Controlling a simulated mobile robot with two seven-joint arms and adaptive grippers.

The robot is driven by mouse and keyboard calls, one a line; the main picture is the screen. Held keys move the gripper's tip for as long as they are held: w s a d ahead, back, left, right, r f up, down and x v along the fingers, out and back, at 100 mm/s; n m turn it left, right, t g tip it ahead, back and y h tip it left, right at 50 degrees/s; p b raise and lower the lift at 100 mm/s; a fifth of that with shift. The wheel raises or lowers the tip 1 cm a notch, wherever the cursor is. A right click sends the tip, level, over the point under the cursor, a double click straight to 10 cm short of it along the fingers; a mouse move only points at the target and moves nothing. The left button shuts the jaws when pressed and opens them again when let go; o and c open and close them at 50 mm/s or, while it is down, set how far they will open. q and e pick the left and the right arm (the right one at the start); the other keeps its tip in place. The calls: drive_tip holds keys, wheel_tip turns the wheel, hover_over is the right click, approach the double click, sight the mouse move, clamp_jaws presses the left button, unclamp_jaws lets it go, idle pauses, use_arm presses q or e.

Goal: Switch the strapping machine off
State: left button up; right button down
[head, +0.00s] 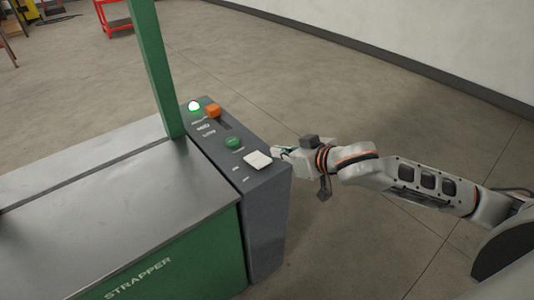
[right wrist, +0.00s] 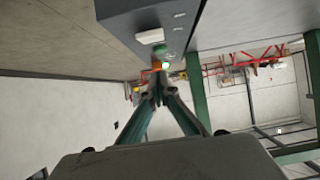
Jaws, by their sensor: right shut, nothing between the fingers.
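The strapping machine (head: 110,190) has a green body with a grey metal top. Its dark grey control panel (head: 265,195) carries a lit green-white lamp (head: 194,106), an orange button (head: 213,110), a green button (head: 233,142) and a white rocker switch (head: 257,160). In the right wrist view the white switch (right wrist: 150,36) and the lit lamp (right wrist: 165,66) show beyond the fingers. My right gripper (head: 277,151) is shut and empty, just right of the panel near the white switch; I cannot tell whether it touches the panel. Its teal fingers meet in the right wrist view (right wrist: 157,88). My left gripper is out of view.
A green post (head: 152,70) rises from the machine beside the panel. Open concrete floor (head: 340,90) lies behind and right of the machine. A red cart (head: 115,15) stands far back, and a wall with a dark skirting runs along the upper right.

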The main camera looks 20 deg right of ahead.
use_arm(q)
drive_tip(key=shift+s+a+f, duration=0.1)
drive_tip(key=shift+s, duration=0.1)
use_arm(e)
drive_tip(key=shift+r, duration=0.1)
hover_over(262, 165)
drive_tip(key=w, duration=0.1)
wheel_tip(262, 165, down, 5)
drive_tip(key=shift+r+b, duration=0.15)
drive_tip(key=shift+b, duration=0.15)
drive_tip(key=f, duration=0.3)
drive_tip(key=shift+s+f, duration=0.1)
drive_tip(key=shift+s, duration=0.2)
drive_tip(key=shift+s+d+f, duration=0.1)
drive_tip(key=shift+f, duration=0.35)
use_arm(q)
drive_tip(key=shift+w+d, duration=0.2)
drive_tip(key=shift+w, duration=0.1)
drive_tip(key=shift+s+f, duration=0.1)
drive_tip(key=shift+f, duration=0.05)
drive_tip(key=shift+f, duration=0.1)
